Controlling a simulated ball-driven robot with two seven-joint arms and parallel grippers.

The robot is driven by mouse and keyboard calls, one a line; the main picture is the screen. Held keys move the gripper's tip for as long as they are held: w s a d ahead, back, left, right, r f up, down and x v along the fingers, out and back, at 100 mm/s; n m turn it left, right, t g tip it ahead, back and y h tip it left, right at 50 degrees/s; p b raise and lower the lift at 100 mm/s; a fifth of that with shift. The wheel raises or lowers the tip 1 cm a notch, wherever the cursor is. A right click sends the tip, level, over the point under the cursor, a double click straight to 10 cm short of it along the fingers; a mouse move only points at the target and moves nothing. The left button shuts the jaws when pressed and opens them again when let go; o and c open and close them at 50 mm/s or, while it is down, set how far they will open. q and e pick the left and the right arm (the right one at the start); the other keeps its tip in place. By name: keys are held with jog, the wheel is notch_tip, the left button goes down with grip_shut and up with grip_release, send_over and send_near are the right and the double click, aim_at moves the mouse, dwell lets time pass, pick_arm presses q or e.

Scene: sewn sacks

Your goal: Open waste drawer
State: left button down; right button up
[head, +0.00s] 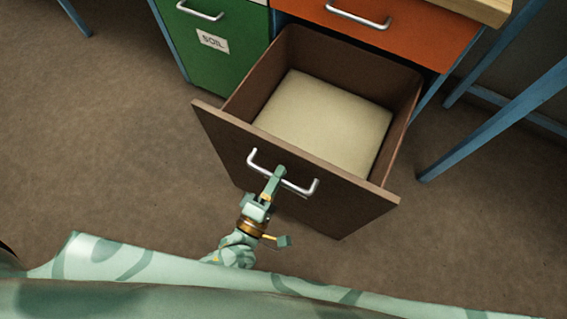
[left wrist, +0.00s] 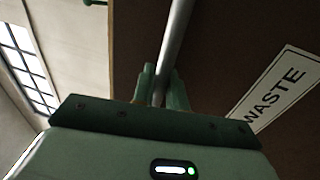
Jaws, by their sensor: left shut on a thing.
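The waste drawer (head: 224,140) is brown and stands pulled well out from the cabinet in the head view. Its pale inner bottom shows, with nothing lying on it. Its front bears a silver bar handle (head: 311,189). My left gripper (head: 279,174) is shut on the handle near its middle. In the left wrist view the two fingers (left wrist: 160,85) sit on either side of the handle bar (left wrist: 176,40). A white label reading WASTE (left wrist: 275,90) shows on the drawer front there. My right gripper is not in view.
A green drawer (head: 225,60) labelled SOIL is at the left, closed. An orange drawer (head: 410,28) sits above the waste drawer under a wooden top (head: 485,8). Blue legs (head: 490,125) stand at the right. The brown floor is clear on both sides.

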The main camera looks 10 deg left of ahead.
pick_arm(q)
jog(key=shift+v, duration=0.95)
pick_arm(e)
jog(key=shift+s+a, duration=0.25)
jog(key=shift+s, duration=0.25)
pick_arm(q)
jog(key=shift+r, duration=0.1)
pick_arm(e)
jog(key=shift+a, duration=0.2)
pick_arm(q)
jog(key=c, duration=1.5)
grip_release()
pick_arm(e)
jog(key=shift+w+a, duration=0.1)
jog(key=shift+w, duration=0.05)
